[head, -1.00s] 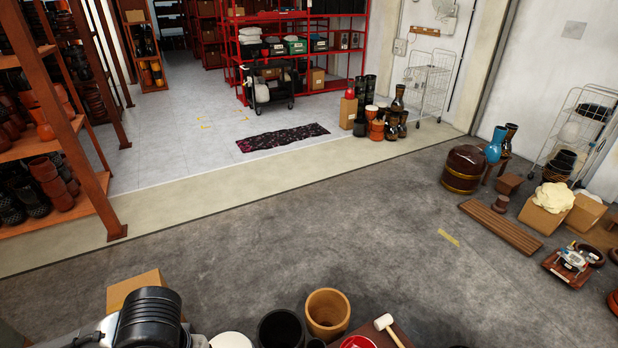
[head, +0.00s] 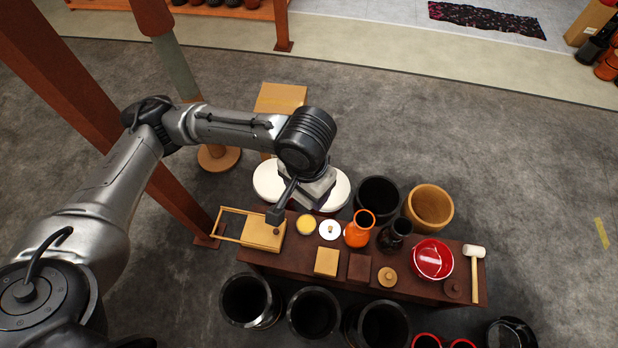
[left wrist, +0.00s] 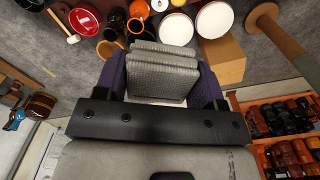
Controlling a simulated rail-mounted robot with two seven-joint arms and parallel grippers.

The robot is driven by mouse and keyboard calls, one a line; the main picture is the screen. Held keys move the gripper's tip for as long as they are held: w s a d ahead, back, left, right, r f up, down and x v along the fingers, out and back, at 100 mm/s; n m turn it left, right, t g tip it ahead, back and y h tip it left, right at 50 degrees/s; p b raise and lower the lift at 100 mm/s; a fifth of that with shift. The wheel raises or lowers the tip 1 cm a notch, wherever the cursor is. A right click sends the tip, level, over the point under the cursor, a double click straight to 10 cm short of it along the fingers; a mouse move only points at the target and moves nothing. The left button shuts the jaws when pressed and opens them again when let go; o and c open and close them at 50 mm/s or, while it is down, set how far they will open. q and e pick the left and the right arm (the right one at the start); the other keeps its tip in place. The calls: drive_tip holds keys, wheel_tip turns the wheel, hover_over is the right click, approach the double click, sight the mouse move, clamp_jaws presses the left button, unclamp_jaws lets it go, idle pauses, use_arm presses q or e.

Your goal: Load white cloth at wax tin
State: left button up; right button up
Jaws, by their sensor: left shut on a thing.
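My left gripper (left wrist: 160,82) has a dark purple finger on each side of a pale grey, ribbed, layered thing (left wrist: 165,62), which I take to be the folded white cloth. It is shut on it. In the head view my left wrist hangs over the two white drumheads behind the low bench, and the fingertips are hidden there. The wax tin (head: 306,225) looks like the round open tin with yellow contents, on the bench's back left. A white lid with a knob (head: 329,230) lies just right of it. My right gripper is not in view.
On the dark bench (head: 345,286) stand a wooden carrier (head: 262,236), an orange vase (head: 358,229), a dark vase (head: 394,235), small blocks, a red bowl (head: 433,260) and a mallet (head: 474,262). Drums stand before and behind it. A rust-coloured post (head: 110,125) rises at left.

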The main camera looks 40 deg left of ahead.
use_arm(q)
wheel_tip(320, 180, down, 28)
drive_tip(key=d+r+b, duration=0.1)
drive_tip(key=b, duration=2)
drive_tip(key=n+b, duration=0.9)
drive_tip(key=b, duration=1.5)
approach(306, 224)
drive_tip(key=shift+s+f, duration=0.15)
drive_tip(key=shift+s, duration=0.5)
drive_tip(key=shift+w+a, duration=0.1)
drive_tip(key=shift+w, duration=0.2)
drive_tip(key=shift+w+d+f, duration=0.1)
drive_tip(key=shift+w+d, duration=0.1)
drive_tip(key=shift+w, duration=0.25)
drive_tip(key=shift+f+b, duration=0.2)
drive_tip(key=shift+b, duration=0.1)
drive_tip(key=shift+a+f+b, duration=0.1)
drive_tip(key=shift+f+b, duration=0.55)
drive_tip(key=shift+b, duration=0.25)
wheel_tip(306, 224, down, 4)
drive_tip(key=b, duration=0.6)
drive_tip(key=shift+f+b, duration=0.1)
drive_tip(key=shift+b, duration=0.3)
